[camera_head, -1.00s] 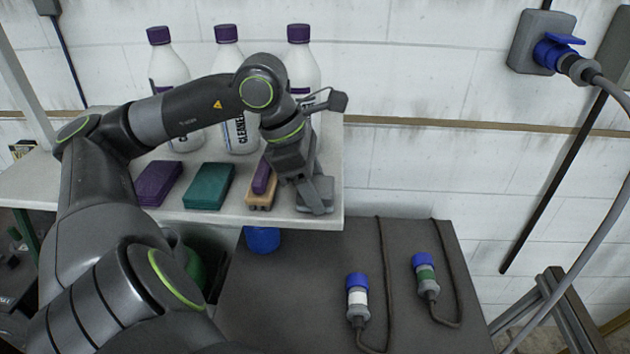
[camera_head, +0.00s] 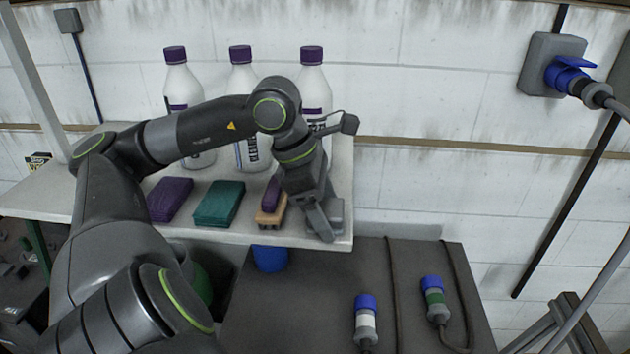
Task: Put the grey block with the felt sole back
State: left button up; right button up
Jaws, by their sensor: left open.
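The grey block (camera_head: 337,212) sits on the white shelf (camera_head: 200,233) near its front right corner. My left gripper (camera_head: 327,228) is open and points down at the block, with its fingers at the block's near left side. The fingers hide part of the block, and I cannot tell whether they touch it. The felt sole cannot be made out. My right gripper is not in view.
A wooden brush with a purple top (camera_head: 271,203) stands close left of my gripper. A green pad (camera_head: 219,204) and a purple pad (camera_head: 170,199) lie farther left. Three white bottles (camera_head: 313,90) stand behind. Plugs with cables (camera_head: 366,322) lie on the dark bench below.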

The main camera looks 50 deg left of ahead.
aim_at(324, 206)
pick_arm(q)
jog(key=shift+a+r, duration=0.1)
jog(key=shift+r, duration=0.05)
jog(key=shift+s+a+r, duration=0.1)
jog(key=shift+r, duration=0.15)
jog(key=shift+b+v, duration=0.5)
jog(key=shift+v, duration=0.5)
jog(key=b+v, duration=0.2)
jog(key=b, duration=0.2)
jog(key=shift+s+a+r, duration=0.1)
jog(key=shift+r, duration=0.15)
jog(key=b+v, duration=0.1)
jog(key=v, duration=0.5)
jog(key=shift+r, duration=0.35)
